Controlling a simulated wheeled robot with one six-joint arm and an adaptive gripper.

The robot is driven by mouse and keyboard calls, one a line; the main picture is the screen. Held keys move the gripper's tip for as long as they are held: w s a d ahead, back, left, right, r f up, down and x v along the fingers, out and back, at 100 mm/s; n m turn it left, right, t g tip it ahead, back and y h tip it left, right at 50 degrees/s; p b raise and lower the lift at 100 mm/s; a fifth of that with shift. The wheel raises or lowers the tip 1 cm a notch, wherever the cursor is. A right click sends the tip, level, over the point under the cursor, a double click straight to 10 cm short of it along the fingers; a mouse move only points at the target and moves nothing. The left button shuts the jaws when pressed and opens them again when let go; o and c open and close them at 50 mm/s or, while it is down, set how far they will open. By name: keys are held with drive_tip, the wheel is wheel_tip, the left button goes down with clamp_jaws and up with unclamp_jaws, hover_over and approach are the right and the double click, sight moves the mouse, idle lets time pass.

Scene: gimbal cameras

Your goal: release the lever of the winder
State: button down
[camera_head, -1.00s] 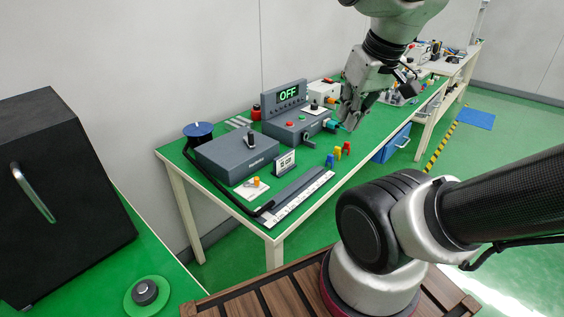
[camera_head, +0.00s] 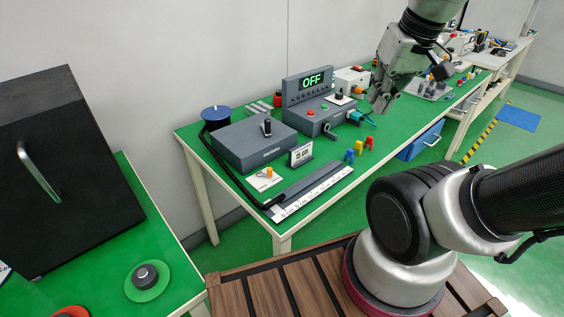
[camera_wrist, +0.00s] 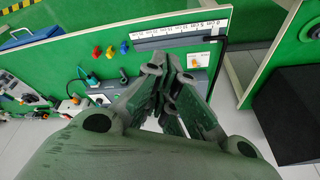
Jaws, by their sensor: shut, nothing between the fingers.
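A grey control box (camera_head: 311,116) with a green OFF display (camera_head: 312,81) stands on the far green table; a small crank-like lever (camera_head: 329,131) is on its front. A second grey box (camera_head: 252,146) with a black upright lever (camera_head: 266,127) on top stands to its left, beside a blue-topped spool (camera_head: 216,114). I cannot tell for sure which is the winder. My gripper (camera_head: 380,106) hangs above the table, right of the OFF box, apart from both levers. Its fingers are shut and empty; the wrist view shows the closed fingers (camera_wrist: 172,62) hiding part of the table.
Blue, yellow and red clips (camera_head: 360,149) stand near the table's front edge. A ruler strip (camera_head: 312,193) and a small display stand (camera_head: 300,153) lie left of them. A teal-handled part (camera_head: 358,117) sits beneath my gripper. A black box (camera_head: 65,170) is on the left table.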

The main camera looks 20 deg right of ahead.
drive_tip(key=w+a+f+m+g+y, duration=0.1)
drive_tip(key=w+a+f+m, duration=0.15)
drive_tip(key=w, duration=0.35)
drive_tip(key=w+a+f+m+g+y, duration=0.1)
drive_tip(key=w+a+f+m+g, duration=0.2)
drive_tip(key=w, duration=0.4)
drive_tip(key=w+a+f+m+g+y, duration=0.1)
drive_tip(key=w+a+f+m, duration=0.2)
drive_tip(key=w+f+m, duration=0.5)
wheel_tip(320, 180, down, 7)
drive_tip(key=shift+w+a+r+y, duration=0.15)
drive_tip(key=shift+w+a+y, duration=0.25)
drive_tip(key=shift+w, duration=0.85)
drive_tip(key=x, duration=1)
drive_tip(key=shift+s+d, duration=0.1)
